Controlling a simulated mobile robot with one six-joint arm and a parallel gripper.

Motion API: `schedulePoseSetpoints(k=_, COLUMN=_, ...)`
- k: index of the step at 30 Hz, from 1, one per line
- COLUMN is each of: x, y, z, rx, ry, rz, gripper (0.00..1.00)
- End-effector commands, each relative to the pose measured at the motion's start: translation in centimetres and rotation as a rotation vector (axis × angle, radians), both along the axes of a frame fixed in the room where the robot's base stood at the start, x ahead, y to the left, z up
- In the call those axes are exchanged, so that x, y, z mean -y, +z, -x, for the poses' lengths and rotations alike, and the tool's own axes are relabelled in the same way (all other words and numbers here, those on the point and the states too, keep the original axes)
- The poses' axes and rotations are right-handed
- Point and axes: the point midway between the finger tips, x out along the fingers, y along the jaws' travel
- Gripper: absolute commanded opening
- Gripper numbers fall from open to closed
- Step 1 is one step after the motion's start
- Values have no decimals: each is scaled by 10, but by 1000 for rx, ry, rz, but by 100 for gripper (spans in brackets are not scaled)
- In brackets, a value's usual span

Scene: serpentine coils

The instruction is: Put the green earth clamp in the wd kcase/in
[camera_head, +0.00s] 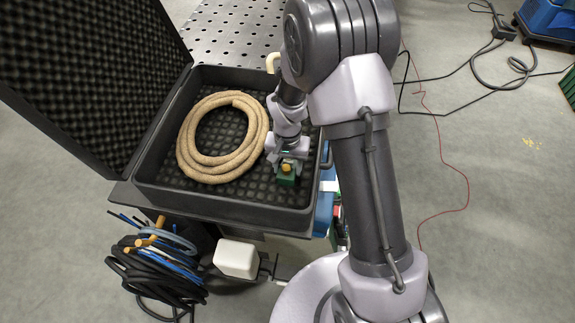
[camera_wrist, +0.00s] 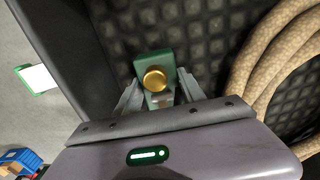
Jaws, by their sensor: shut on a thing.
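The green earth clamp (camera_head: 287,177) is a small green block with a round brass knob. My gripper (camera_head: 288,163) is shut on it, inside the open black case (camera_head: 225,208) near its front right corner. In the wrist view the clamp (camera_wrist: 152,62) sits between the two fingers of my gripper (camera_wrist: 158,92), with the brass knob facing the camera. The case's foam floor is below and beside it. I cannot tell whether the clamp touches the foam.
A coil of tan rope (camera_head: 182,150) lies in the case left of my gripper. The foam-lined lid (camera_head: 90,75) stands open at left. A perforated metal table (camera_head: 235,35) is behind. Black and blue cables (camera_head: 158,265) hang at front left.

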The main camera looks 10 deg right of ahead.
Motion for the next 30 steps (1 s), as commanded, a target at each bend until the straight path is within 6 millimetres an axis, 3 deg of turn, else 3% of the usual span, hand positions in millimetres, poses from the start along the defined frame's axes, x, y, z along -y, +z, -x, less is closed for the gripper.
schedulePoseSetpoints(k=9, x=0, y=-2, z=-1, rx=3, ry=0, rz=0, gripper=0)
schedulePoseSetpoints(k=10, x=0, y=-2, z=-1, rx=2, ry=0, rz=0, gripper=51)
schedulePoseSetpoints(k=13, x=0, y=-1, z=-1, rx=2, ry=0, rz=0, gripper=69)
schedulePoseSetpoints(k=23, x=0, y=3, z=-1, rx=2, ry=0, rz=0, gripper=69)
schedulePoseSetpoints(k=26, x=0, y=21, z=-2, rx=7, ry=0, rz=0, gripper=69)
schedulePoseSetpoints(k=30, x=0, y=63, z=-2, rx=8, ry=0, rz=0, gripper=69)
